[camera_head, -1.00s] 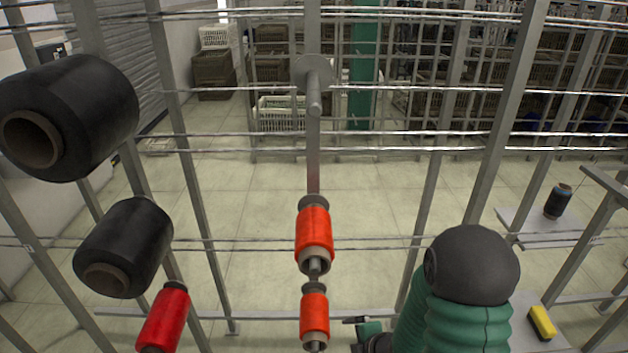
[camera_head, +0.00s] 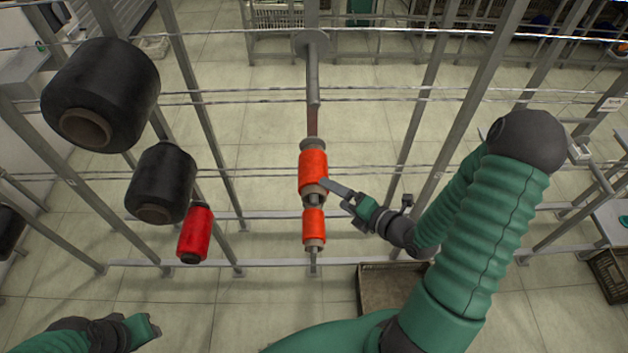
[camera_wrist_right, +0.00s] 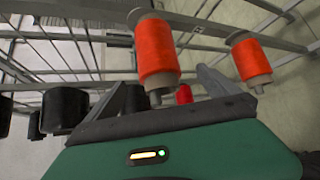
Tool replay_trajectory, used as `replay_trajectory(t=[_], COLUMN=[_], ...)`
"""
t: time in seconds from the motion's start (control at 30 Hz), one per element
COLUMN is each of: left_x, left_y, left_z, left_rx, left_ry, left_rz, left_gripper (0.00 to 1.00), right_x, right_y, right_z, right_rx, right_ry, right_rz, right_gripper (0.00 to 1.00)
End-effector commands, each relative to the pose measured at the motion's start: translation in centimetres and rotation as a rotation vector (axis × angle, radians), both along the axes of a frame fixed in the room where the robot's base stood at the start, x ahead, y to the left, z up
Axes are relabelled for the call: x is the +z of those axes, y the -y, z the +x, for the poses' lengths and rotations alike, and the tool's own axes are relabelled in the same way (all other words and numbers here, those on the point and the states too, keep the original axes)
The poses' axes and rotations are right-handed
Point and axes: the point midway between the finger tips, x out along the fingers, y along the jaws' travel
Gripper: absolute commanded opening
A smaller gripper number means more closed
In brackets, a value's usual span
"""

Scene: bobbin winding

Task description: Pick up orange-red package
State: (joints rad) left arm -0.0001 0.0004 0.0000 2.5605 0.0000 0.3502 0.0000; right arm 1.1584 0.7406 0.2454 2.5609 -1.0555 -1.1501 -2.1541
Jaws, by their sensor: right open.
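Two orange-red packages, an upper one (camera_head: 313,172) and a lower one (camera_head: 314,227), sit on pegs in the middle of the rack in the head view. In the right wrist view two orange-red packages, one larger-looking (camera_wrist_right: 156,52) and one to its right (camera_wrist_right: 250,61), show beyond the fingers. My right gripper (camera_head: 336,194) is open and empty. One fingertip is close to the right lower side of the upper package; contact cannot be told. My left gripper (camera_head: 150,328) is at the lower left, away from the packages; its jaws are unclear.
Two black packages, a large one (camera_head: 101,94) and a smaller one (camera_head: 161,182), and a red package (camera_head: 195,233) hang to the left. Grey rack posts and horizontal wires surround the pegs. A crate (camera_head: 385,290) stands on the floor below.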

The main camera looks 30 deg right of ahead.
Motion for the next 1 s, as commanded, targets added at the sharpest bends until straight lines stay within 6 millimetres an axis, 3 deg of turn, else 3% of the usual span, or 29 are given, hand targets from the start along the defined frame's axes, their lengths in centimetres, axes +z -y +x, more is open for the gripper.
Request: replay_trajectory(t=[0.03, 0.07, 0.13, 0.6, 0.87, 1.0], left_x=[-2.4, -3.0, -1.7, 1.1, 1.0, 1.0], left_y=[0.0, 0.0, 0.0, 0.0, 0.0, 0.0], left_z=[0.0, 0.0, 0.0, 0.0, 0.0, 0.0], left_rx=[0.0, 0.0, 0.0, 0.0, 0.0, 0.0], left_ry=[0.0, 0.0, -0.001, 0.001, 0.001, 0.001], left_rz=[0.0, 0.0, 0.0, 0.0, 0.0, 0.0], left_gripper=[0.36, 0.36, 0.36, 0.36, 0.36, 0.36], right_x=[-1.5, -1.6, -0.8, -3.0, -3.3, -3.3], right_y=[-0.2, -0.3, -0.5, -1.8, -2.0, -1.9], right_z=[1.0, 1.5, 2.7, 8.7, 9.0, 9.0], right_rx=[0.004, 0.002, 0.002, -0.002, -0.002, -0.002], right_ry=[0.004, 0.003, 0.001, -0.001, -0.001, -0.001], right_rz=[-0.007, -0.006, 0.003, 0.005, 0.0, 0.001], right_gripper=[1.0, 1.0, 1.0, 1.0, 0.99, 0.8])
